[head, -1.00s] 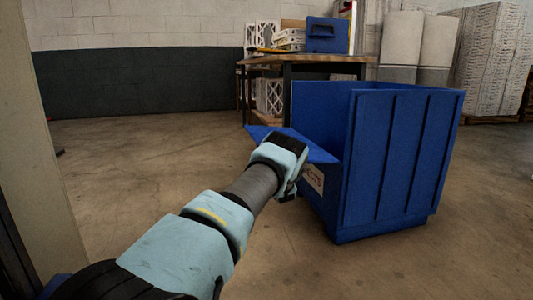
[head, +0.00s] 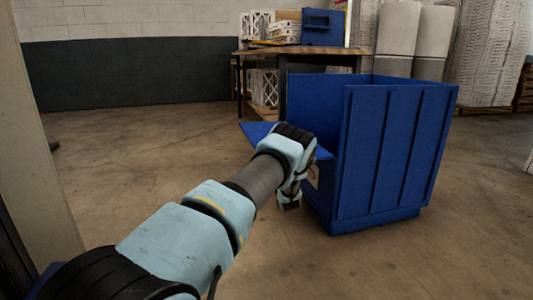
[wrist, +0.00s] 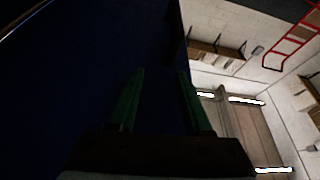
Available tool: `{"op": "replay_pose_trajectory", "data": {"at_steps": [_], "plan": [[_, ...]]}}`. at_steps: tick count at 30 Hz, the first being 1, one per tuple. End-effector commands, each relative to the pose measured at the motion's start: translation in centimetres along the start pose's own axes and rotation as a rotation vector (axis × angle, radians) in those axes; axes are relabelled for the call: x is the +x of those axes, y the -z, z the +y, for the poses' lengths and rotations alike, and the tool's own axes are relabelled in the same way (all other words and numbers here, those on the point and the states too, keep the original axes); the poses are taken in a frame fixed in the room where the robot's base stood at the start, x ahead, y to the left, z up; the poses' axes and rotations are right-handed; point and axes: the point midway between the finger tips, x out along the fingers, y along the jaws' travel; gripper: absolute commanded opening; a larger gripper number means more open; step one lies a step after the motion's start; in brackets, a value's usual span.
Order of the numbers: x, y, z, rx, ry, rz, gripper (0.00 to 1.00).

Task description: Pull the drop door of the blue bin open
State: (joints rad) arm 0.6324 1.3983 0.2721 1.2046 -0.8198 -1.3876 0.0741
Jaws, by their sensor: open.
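The blue bin (head: 390,155) stands on the floor right of centre in the head view. Its drop door (head: 259,130) sticks out from the bin's left side, swung outward and close to level. My wrist covers the door's middle. My gripper hangs at the door, and its fingers are not clear in the head view. In the wrist view my gripper (wrist: 161,73) shows two green fingers apart with nothing between them. A dark blue surface, probably the door, fills the left of that view close to the fingers. I cannot tell whether they touch it.
A table (head: 300,52) with a blue case (head: 323,31) and boxed filters (head: 257,25) stands behind the bin. Wrapped rolls (head: 398,42) and stacks stand at the back right. A beige post (head: 40,130) is at the left. The floor between is clear.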

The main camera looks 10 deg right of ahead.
Motion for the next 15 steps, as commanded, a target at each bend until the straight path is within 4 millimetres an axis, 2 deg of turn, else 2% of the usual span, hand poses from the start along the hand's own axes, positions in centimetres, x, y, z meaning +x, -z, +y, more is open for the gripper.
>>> {"op": "replay_pose_trajectory", "data": {"at_steps": [15], "plan": [[-3.5, 0.0, 0.3, 0.002, 0.0, -0.005, 0.49]]}}
